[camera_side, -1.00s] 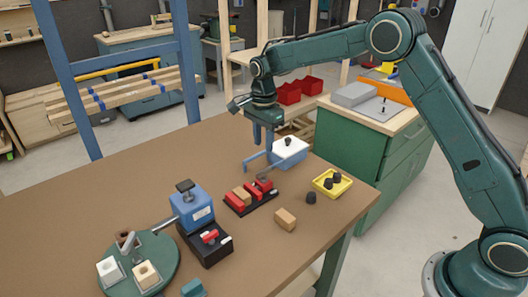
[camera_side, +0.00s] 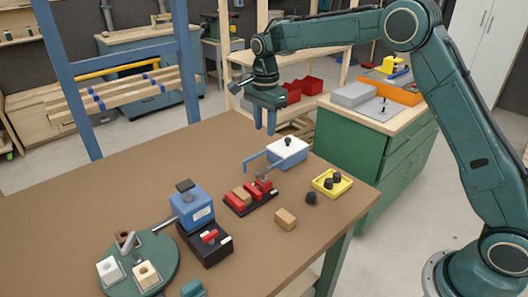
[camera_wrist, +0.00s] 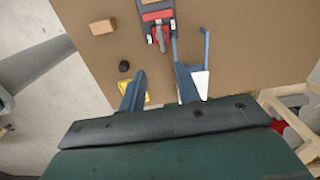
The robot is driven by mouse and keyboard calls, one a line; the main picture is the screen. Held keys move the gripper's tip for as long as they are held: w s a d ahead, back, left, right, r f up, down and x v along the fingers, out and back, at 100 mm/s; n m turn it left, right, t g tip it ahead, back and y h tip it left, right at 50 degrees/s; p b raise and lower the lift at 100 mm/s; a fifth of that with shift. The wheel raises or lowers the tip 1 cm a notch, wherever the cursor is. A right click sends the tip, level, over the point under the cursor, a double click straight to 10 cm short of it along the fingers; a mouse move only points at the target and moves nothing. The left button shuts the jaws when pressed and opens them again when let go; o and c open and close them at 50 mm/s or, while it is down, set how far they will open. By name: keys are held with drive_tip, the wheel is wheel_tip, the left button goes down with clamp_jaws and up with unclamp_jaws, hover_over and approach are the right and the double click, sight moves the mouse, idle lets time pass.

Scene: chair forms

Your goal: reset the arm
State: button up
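My gripper (camera_side: 264,122) hangs above the far side of the brown table (camera_side: 130,180), over the white-lidded blue box (camera_side: 288,152). In the wrist view its two fingers (camera_wrist: 160,88) are spread apart with nothing between them. The fingers are clear of the box and the table. The box is partly hidden behind one finger in the wrist view.
Below lie a black tray with red pieces (camera_side: 250,197), a yellow tray with dark knobs (camera_side: 332,182), a loose dark knob (camera_side: 311,197) and a wooden block (camera_side: 285,219). A blue press (camera_side: 193,207) and green turntable (camera_side: 140,265) stand nearer. The table's left part is bare.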

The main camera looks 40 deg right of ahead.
drive_tip(key=s+d+r+n+t, duration=0.1)
drive_tip(key=s+r+n, duration=0.3)
drive_tip(key=s+r, duration=0.4)
drive_tip(key=s+d+r+n+t, duration=0.15)
drive_tip(key=s+r+n, duration=0.35)
drive_tip(key=s, duration=0.5)
drive_tip(key=s+f+n+t, duration=0.3)
drive_tip(key=s+n, duration=0.5)
drive_tip(key=s, duration=1.1)
drive_tip(key=shift+s, duration=0.3)
drive_tip(key=shift+o, duration=0.2)
